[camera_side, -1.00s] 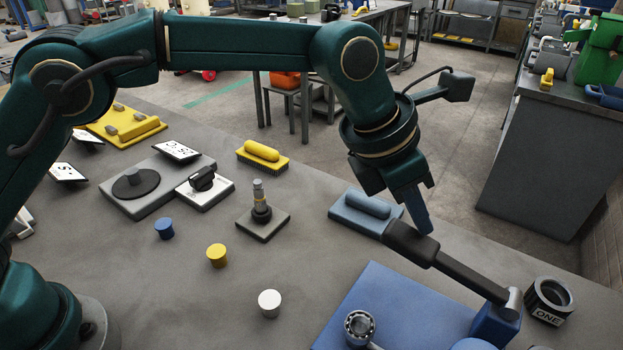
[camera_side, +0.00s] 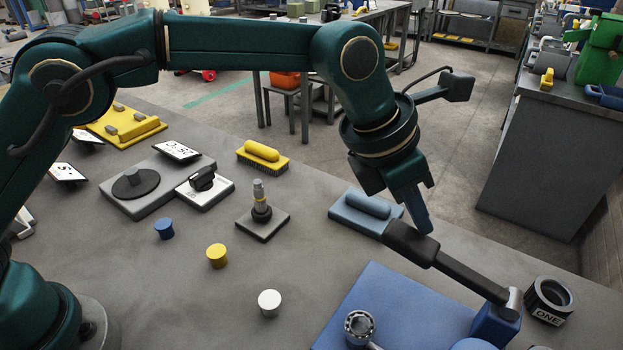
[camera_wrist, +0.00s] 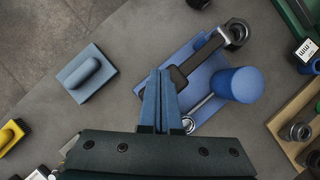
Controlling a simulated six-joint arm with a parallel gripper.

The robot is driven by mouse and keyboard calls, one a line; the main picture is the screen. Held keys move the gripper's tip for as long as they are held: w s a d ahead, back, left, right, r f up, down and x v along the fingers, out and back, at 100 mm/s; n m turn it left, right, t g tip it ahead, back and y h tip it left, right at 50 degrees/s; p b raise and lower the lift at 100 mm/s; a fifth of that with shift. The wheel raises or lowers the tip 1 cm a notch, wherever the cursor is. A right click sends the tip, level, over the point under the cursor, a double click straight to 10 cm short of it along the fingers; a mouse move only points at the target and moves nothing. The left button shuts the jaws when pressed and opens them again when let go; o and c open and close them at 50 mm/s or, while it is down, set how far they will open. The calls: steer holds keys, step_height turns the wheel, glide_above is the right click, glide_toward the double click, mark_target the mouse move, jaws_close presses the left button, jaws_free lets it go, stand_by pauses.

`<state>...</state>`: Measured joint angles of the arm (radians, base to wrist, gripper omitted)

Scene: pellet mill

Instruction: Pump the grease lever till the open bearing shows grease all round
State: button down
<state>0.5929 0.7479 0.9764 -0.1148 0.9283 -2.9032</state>
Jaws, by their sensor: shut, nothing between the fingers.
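The grease lever has a black grip (camera_side: 410,243) and a dark bar rising from a blue block (camera_side: 496,325) on the blue base plate (camera_side: 385,285). The grip also shows in the wrist view (camera_wrist: 178,78). My gripper (camera_side: 420,225) is shut and empty, with its blue fingertips at the grip; I cannot tell if they touch it. In the wrist view my fingers (camera_wrist: 158,85) are closed together beside the grip. The open bearing (camera_side: 360,325) is a metal ring with balls on the plate's left side, also in the wrist view (camera_wrist: 188,124). Grease around it cannot be made out.
A blue-grey brush-like block (camera_side: 360,212) lies just behind the grip. A black ring marked ONE (camera_side: 549,300) stands right of the lever's block. A blue cylinder (camera_wrist: 240,85) stands on the plate. White (camera_side: 269,303) and yellow (camera_side: 216,256) caps are on the bench left, with bare bench between.

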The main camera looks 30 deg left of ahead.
mark_target(405, 232)
steer(key=shift+f, duration=0.1)
stand_by(0.4)
steer(key=shift+f, duration=2.65)
steer(key=shift+r, duration=3.75)
